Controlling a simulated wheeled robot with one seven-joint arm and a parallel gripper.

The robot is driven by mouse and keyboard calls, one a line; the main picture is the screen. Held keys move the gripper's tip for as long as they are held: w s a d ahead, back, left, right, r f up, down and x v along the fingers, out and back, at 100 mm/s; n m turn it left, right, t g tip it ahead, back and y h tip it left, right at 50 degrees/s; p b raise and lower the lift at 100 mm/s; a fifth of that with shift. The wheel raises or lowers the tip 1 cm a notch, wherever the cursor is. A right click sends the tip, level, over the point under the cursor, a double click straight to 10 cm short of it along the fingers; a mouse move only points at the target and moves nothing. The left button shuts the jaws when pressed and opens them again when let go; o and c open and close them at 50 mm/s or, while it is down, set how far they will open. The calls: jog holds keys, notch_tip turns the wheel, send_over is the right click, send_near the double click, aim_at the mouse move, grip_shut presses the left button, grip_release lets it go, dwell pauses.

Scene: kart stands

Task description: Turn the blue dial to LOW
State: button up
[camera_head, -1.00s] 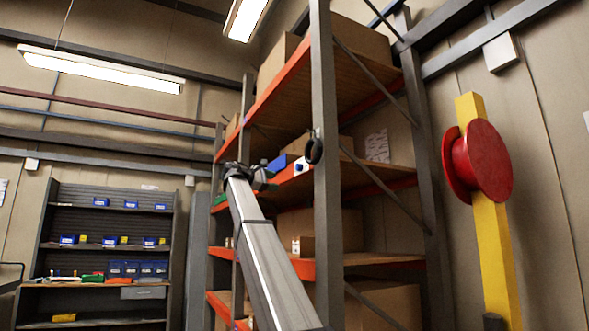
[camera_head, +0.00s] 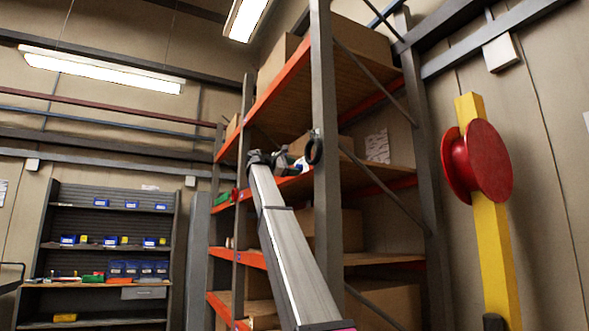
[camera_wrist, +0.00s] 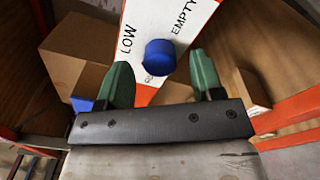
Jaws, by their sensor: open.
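The blue dial (camera_wrist: 159,57) is on a white panel (camera_wrist: 152,17) in the wrist view. The panel reads LOW at the dial's left and EMPTY at its right. A third label below the dial is mostly covered by it. No pointer mark on the dial can be made out. My gripper (camera_wrist: 160,72) is open, with one green finger left of the dial and one right of it; a gap shows on each side. In the head view my gripper (camera_head: 283,161) is at the middle shelf, in front of the white panel, which is mostly hidden there.
The orange and grey rack (camera_head: 324,220) holds cardboard boxes (camera_head: 340,232), with its upright close to my arm. Cardboard boxes (camera_wrist: 78,48) flank the panel in the wrist view. A blue object (camera_wrist: 82,104) lies by the left finger. A red disc on a yellow post (camera_head: 492,250) stands at right.

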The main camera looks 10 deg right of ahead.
jog(key=shift+w+d, duration=0.15)
jog(key=shift+d, duration=0.35)
jog(key=c, duration=0.9)
jog(key=shift+c, duration=0.2)
jog(key=shift+m, duration=0.3)
jog(key=m, duration=1.1)
jog(key=shift+f, duration=0.15)
jog(key=shift+m, duration=0.3)
